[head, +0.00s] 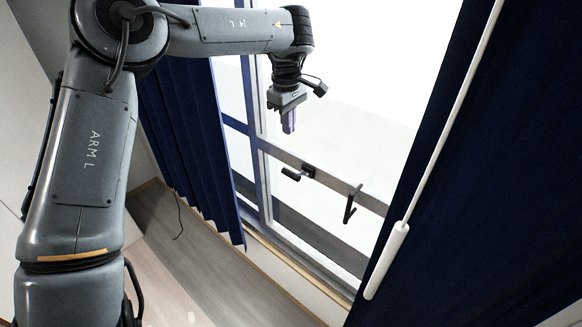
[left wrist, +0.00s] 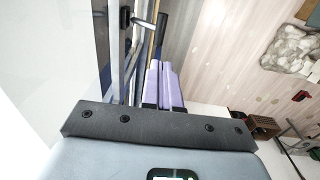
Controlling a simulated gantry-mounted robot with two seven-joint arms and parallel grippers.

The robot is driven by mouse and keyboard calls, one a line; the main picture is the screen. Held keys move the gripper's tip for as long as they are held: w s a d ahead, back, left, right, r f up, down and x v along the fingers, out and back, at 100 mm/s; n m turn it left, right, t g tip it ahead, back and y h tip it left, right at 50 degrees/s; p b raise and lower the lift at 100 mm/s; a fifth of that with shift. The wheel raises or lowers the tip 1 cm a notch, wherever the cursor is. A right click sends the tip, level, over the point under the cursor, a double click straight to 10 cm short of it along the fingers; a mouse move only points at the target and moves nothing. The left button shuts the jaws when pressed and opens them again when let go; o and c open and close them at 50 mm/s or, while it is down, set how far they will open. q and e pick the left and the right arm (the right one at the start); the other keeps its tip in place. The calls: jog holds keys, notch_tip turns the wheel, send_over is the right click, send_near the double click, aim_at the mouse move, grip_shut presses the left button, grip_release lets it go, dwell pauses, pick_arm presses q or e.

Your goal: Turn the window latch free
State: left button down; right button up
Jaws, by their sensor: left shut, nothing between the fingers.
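The window latch (head: 297,173), a small dark mount with a short lever, sits on the window's horizontal rail in the head view. In the left wrist view the latch (left wrist: 126,18) shows at the top, with a dark handle just past the fingertips. My left gripper (head: 289,130) points down above the latch and apart from it in the head view. Its purple fingers (left wrist: 160,64) are together with nothing between them. My right gripper is not in view.
A second dark handle (head: 352,202) sits on the same rail to the right. Dark blue curtains hang on the left (head: 187,130) and right (head: 475,190) of the window. A white wand (head: 387,257) hangs before the right curtain. The floor (head: 195,235) below is mostly clear.

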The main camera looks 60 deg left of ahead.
aim_at(290, 172)
pick_arm(q)
jog(key=shift+f, duration=0.1)
dwell(0.3)
jog(key=f, duration=0.9)
jog(key=f+p, duration=0.1)
jog(key=f, duration=0.4)
jog(key=shift+w+a, duration=0.15)
jog(key=shift+w, duration=0.15)
jog(key=shift+s+f, duration=0.1)
jog(key=shift+f, duration=0.05)
